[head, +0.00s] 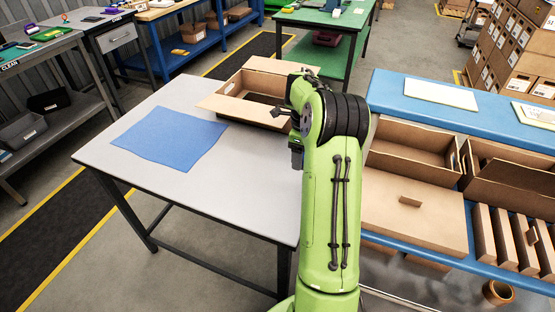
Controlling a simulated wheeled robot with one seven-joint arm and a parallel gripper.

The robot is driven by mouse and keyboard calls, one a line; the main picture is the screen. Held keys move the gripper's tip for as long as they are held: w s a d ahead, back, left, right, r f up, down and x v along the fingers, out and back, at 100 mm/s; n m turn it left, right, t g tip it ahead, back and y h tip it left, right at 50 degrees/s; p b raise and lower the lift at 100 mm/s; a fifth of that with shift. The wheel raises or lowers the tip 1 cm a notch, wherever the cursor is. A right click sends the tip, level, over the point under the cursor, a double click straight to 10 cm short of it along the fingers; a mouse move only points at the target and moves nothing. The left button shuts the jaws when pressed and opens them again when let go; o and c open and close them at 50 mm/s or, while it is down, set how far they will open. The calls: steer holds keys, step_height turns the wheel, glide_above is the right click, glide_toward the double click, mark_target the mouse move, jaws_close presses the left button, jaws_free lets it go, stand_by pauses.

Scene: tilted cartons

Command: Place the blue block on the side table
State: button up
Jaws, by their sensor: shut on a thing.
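A light grey table (235,195) stands at centre left, with a blue cloth (168,138) flat on it. I cannot tell for sure that this is the side table. My gripper (281,113) shows only in part, at the end of my green arm, near the right end of an open carton (256,109) on this table. My wrist hides most of it. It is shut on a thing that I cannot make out. I do not see the blue block anywhere in the head view.
On the right, a blue-topped bench (386,90) carries open cartons (410,147), a closed box (415,211) and upright brown dividers. A green table (322,20) stands behind. Grey shelving (48,48) stands at left. The grey table's front part is bare.

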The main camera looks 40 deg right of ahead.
mark_target(299, 181)
step_height(299, 181, down, 8)
steer(key=shift+r+b, duration=0.1)
steer(key=shift+b, duration=0.8)
steer(key=shift+f, duration=0.25)
steer(key=o, duration=1.1)
